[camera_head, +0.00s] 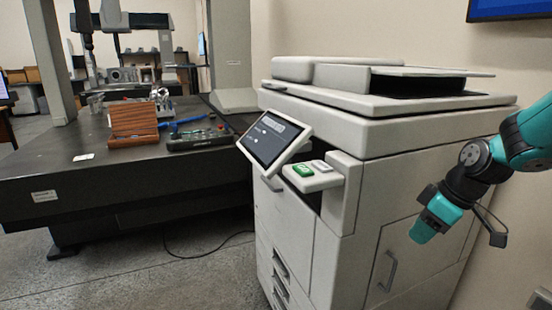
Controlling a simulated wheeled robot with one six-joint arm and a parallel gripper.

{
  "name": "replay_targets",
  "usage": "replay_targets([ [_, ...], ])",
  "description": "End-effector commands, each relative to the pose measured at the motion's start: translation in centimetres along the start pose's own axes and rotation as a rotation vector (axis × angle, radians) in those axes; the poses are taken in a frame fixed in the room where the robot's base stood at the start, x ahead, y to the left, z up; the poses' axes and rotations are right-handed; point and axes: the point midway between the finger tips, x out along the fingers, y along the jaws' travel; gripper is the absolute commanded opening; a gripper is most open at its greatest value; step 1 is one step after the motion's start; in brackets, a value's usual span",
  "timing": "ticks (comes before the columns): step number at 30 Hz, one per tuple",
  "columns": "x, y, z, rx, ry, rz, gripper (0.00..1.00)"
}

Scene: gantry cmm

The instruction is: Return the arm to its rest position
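My teal and black arm (487,162) reaches in from the right edge and hangs bent in front of the right part of the printer. Its end, with my gripper (455,213), points down and to the left, beside the printer's side panel. Dark parts stick out on both sides of the teal end piece. The fingers cannot be made out clearly, so I cannot tell whether they are open or shut. No held object can be seen.
A large white office printer (340,225) with a tilted touchscreen (274,138) fills the middle. At left, a dark measuring table (60,165) carries a wooden box (133,122) and tools. Grey floor (190,275) is open at lower left, with a cable on it. A wall stands at right.

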Motion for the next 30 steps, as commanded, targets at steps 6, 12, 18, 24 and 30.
replay_targets([
  [6,-3.3,-14.7,-3.7,0.060,-0.040,-0.102,0.37],
  [12,-5.5,-24.4,-1.9,0.122,-0.097,-0.164,0.37],
  [18,-8.2,-30.5,0.8,0.176,-0.151,-0.194,0.37],
  [24,-12.7,-30.4,-1.3,0.180,-0.151,-0.194,0.37],
  [30,-18.1,-30.7,-3.5,0.180,-0.150,-0.193,0.37],
])
